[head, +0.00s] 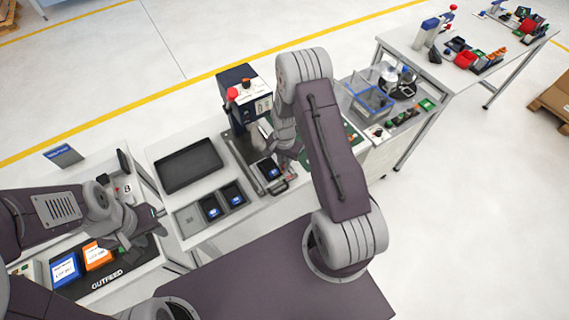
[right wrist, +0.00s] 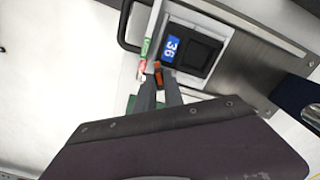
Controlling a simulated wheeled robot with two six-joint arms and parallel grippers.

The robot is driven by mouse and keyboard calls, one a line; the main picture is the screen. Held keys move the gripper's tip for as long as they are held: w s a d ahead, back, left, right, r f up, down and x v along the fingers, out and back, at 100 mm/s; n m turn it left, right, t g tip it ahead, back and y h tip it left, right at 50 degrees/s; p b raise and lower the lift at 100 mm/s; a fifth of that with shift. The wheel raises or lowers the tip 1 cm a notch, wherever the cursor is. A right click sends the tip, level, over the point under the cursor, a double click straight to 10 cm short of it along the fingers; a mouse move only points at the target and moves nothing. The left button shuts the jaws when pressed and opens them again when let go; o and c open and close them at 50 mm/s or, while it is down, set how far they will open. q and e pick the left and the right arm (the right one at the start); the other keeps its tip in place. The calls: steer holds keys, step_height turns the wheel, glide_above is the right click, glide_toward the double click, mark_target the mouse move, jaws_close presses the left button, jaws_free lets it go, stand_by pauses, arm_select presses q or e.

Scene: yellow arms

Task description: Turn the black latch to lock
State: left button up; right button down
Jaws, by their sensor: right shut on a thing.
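A dark device with a blue label reading 36 (right wrist: 197,50) sits in a pale fixture on a metal plate in the right wrist view. In the head view it shows as a dark device (head: 268,172) beside my right wrist. My right gripper (right wrist: 159,80) is shut on a small orange-and-dark piece (right wrist: 158,72) at the fixture's edge. I cannot tell whether this piece is the black latch; the fingers partly hide it. In the head view my right fingertips are largely hidden by the arm. My left gripper (head: 140,226) hangs over the left table, away from the fixture; its jaw opening is unclear.
A black tray (head: 188,166) and two dark devices (head: 222,204) lie left of the fixture. A dark blue press-like machine (head: 246,95) stands behind it. A clear blue-edged bin (head: 372,102) is to the right. Blue and orange boxes (head: 97,256) lie below my left gripper.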

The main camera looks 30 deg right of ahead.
steer(key=m+b, duration=0.1)
steer(key=m, duration=0.5)
steer(key=shift+m, duration=0.3)
stand_by(0.5)
steer(key=c, duration=1.7)
jaws_free()
steer(key=shift+w+r+b, duration=0.1)
steer(key=shift+r+b, duration=0.2)
step_height(320, 180, up, 8)
steer(key=shift+r+b, duration=0.25)
steer(key=shift+b, duration=0.5)
